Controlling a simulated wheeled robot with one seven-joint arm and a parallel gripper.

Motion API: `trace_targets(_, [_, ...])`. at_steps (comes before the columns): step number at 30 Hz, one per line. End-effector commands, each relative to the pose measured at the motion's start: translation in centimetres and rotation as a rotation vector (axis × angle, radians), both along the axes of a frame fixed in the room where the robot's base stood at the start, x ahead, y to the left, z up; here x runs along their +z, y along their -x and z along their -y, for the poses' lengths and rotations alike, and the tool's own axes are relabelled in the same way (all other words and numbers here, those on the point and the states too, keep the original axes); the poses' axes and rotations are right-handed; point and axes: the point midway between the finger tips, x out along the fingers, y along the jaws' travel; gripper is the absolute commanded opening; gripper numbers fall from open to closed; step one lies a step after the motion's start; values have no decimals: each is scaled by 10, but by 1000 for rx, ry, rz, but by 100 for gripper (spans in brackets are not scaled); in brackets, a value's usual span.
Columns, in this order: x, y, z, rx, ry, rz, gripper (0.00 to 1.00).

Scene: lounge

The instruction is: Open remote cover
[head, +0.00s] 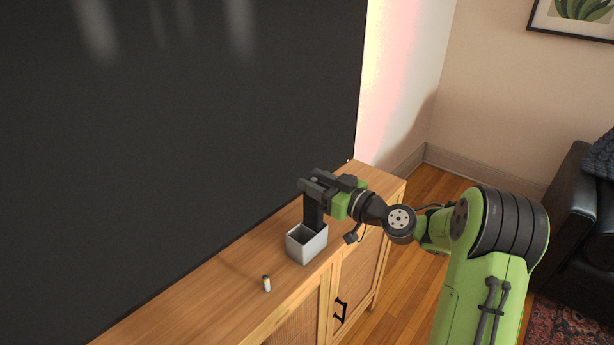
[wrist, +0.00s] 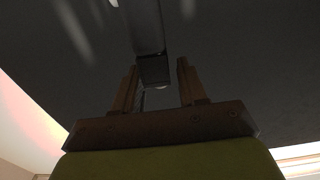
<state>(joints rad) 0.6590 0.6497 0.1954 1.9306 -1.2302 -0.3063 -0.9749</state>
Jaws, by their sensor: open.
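The dark remote (head: 313,212) stands upright in a small white box (head: 312,246) on the wooden cabinet in the head view. My gripper (head: 312,184) is level with the remote's upper end, reaching in from the right. In the wrist view, the remote (wrist: 147,30) comes down from the top edge, with its near end between my two open fingers (wrist: 156,82). I cannot tell whether a finger touches it. The remote's cover cannot be made out. A small battery-like cylinder (head: 267,284) stands on the cabinet, left of and nearer than the box.
The wooden cabinet (head: 215,297) has clear top space to the left and at its far right end. A large dark screen (head: 190,130) rises close behind the box. A black armchair (head: 580,205) stands at the far right.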

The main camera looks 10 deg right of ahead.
Motion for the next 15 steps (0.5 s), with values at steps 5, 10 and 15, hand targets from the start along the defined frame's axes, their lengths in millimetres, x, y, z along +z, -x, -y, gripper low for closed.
trace_targets(5, [0, -19, -14, 1, 0, 0, 42])
trace_targets(10, [0, -22, -16, 0, -1, -1, 42])
trace_targets(15, [0, -22, -16, 0, 0, -1, 34])
